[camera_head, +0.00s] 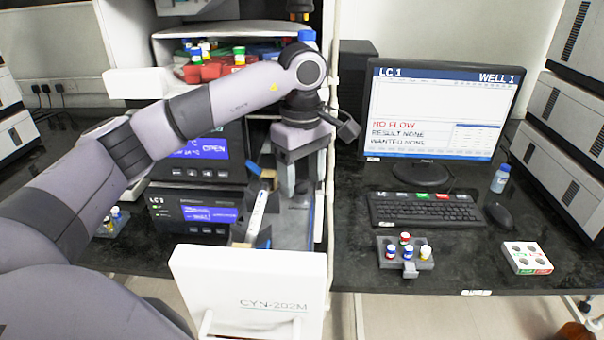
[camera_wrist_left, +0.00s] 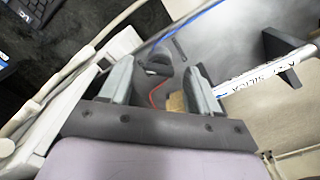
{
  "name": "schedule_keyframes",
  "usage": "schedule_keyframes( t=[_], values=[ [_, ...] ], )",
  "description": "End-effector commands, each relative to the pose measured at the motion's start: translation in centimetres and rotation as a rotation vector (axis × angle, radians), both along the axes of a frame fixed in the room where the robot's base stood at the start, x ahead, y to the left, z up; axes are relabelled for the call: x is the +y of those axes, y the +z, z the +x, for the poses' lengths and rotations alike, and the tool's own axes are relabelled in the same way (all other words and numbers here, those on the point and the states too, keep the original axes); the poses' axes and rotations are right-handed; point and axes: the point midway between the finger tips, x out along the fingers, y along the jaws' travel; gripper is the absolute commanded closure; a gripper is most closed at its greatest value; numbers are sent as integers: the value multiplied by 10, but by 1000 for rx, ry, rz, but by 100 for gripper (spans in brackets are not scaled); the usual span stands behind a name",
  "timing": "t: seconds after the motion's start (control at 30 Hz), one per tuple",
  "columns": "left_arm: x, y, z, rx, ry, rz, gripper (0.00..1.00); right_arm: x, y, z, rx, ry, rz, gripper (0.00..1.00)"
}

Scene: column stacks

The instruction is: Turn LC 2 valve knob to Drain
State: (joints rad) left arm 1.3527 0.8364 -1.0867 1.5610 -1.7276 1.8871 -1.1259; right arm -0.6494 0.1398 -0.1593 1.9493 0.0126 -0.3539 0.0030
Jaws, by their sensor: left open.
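My left gripper (camera_head: 291,182) points down into the open bay to the right of the LC 1 module (camera_head: 205,214). In the left wrist view its two grey fingers (camera_wrist_left: 157,80) are apart, with no object clamped between them. A small dark knob-like part (camera_wrist_left: 158,62) shows beyond and between the fingers, beside a blue tube (camera_wrist_left: 195,17) and a red line (camera_wrist_left: 155,92). I cannot tell whether this part is the LC 2 valve knob. No LC 2 or Drain marking is readable. My right gripper is not in view.
A column marked silica (camera_head: 256,216) leans beside the bay; it also shows in the left wrist view (camera_wrist_left: 265,65). A white CYN-202M front panel (camera_head: 248,292) stands before it. A pale upright post (camera_head: 333,150) borders the bay. The monitor (camera_head: 440,112) and keyboard (camera_head: 425,210) are to the right.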

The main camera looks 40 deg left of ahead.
Motion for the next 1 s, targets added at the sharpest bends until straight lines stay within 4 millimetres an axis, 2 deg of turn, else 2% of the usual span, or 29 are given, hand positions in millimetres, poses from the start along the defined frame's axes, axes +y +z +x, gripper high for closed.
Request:
schedule_keyframes(
  t=[0.13, 0.4, 0.5, 1.0],
  values=[
    [0, 14, 1, -4, 0, -2, 38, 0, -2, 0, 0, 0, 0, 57],
    [0, 59, 0, -4, 0, -1, 38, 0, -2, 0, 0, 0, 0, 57],
    [0, 67, 0, -2, 1, 1, 38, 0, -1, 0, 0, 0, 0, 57],
    [0, 71, 0, -1, 0, 0, 38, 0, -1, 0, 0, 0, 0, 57]
  ],
)
